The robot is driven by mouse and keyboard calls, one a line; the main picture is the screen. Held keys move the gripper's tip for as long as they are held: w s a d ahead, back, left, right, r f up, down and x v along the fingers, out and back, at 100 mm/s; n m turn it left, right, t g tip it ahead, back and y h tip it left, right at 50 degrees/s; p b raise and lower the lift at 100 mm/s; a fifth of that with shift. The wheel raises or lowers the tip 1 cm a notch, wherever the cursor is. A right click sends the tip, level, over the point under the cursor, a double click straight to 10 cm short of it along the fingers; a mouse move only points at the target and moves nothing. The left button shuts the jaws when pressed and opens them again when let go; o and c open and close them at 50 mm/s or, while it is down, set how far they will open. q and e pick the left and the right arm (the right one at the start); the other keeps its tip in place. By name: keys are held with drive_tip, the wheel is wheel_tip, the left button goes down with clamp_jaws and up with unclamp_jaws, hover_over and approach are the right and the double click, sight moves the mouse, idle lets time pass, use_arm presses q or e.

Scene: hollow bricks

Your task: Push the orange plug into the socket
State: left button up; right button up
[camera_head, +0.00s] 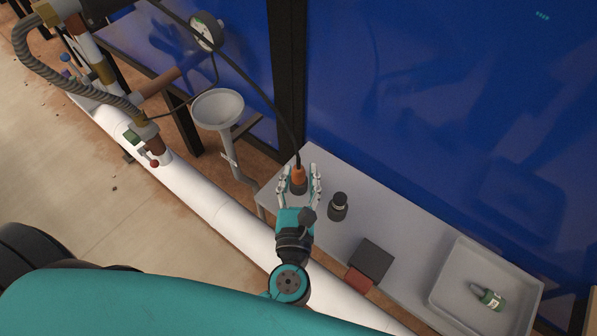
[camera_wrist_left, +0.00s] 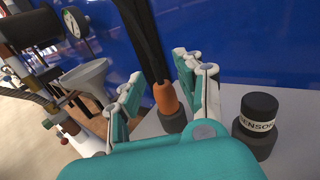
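The orange plug (camera_head: 298,174) is on the end of a black cable at the left end of the grey shelf. It stands upright on the dark grey socket (camera_head: 297,188), and it also shows in the left wrist view (camera_wrist_left: 166,98), directly on top of the socket (camera_wrist_left: 174,122). I cannot tell how deep it sits. My left gripper (camera_head: 299,172) is open, with one finger on each side of the plug. In the left wrist view its fingers (camera_wrist_left: 158,88) show gaps to the plug. My right gripper is not in view.
A black cylinder labelled "SENSOR" (camera_head: 338,207) stands right of the socket. A dark box (camera_head: 371,261) and a grey tray (camera_head: 440,285) holding a green bottle (camera_head: 488,297) are farther right. A grey funnel (camera_head: 218,108) stands left. A blue panel (camera_head: 440,110) rises behind the shelf.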

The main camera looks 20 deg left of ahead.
sight(298, 163)
use_arm(q)
drive_tip(key=x, duration=0.3)
drive_tip(key=p+x, duration=0.1)
drive_tip(key=shift+w+a, duration=0.15)
drive_tip(key=shift+a, duration=0.15)
drive_tip(key=shift+c, duration=0.4)
clamp_jaws()
